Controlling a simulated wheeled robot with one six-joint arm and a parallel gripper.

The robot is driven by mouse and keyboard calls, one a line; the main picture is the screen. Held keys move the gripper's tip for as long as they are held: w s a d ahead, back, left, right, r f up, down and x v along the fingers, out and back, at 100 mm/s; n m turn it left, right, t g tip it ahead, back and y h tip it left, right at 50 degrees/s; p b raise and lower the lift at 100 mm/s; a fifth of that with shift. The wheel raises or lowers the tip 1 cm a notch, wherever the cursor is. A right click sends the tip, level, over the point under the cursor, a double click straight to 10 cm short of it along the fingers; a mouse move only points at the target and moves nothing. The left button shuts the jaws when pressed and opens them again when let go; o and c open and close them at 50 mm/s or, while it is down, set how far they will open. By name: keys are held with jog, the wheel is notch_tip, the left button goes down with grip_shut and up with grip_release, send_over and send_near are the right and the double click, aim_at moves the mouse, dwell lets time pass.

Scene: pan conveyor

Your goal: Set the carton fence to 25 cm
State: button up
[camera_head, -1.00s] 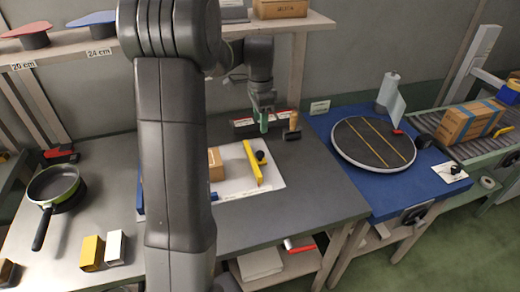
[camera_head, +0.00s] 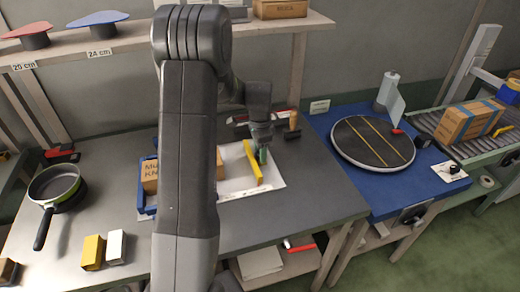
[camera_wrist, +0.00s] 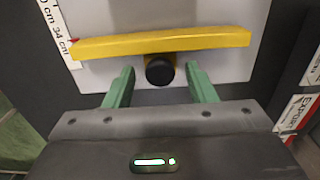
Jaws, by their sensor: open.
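The carton fence is a yellow bar (camera_head: 252,162) on a white board (camera_head: 229,185) on the grey bench. In the wrist view the yellow bar (camera_wrist: 160,43) spans the top, with a black round knob (camera_wrist: 159,70) on its near side. In the head view my gripper (camera_head: 261,156) hides the knob.
A carton (camera_head: 149,176) in a blue frame is partly hidden by my arm. A pan (camera_head: 55,186) and yellow and white blocks (camera_head: 93,252) lie on the left. A round turntable (camera_head: 373,142) stands right on a blue table.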

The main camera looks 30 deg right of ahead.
jog(key=shift+c, duration=0.2)
grip_shut()
jog(key=w+a, duration=0.1)
jog(key=a, duration=0.2)
jog(key=a+b, duration=0.1)
jog(key=a, duration=0.2)
jog(key=w+a, duration=0.1)
jog(key=a, duration=0.2)
jog(key=shift+w+a, duration=0.1)
jog(key=shift+w, duration=0.25)
jog(key=shift+o, duration=0.2)
grip_release()
jog(key=shift+r, duration=0.1)
notch_tip(320, 180, up, 14)
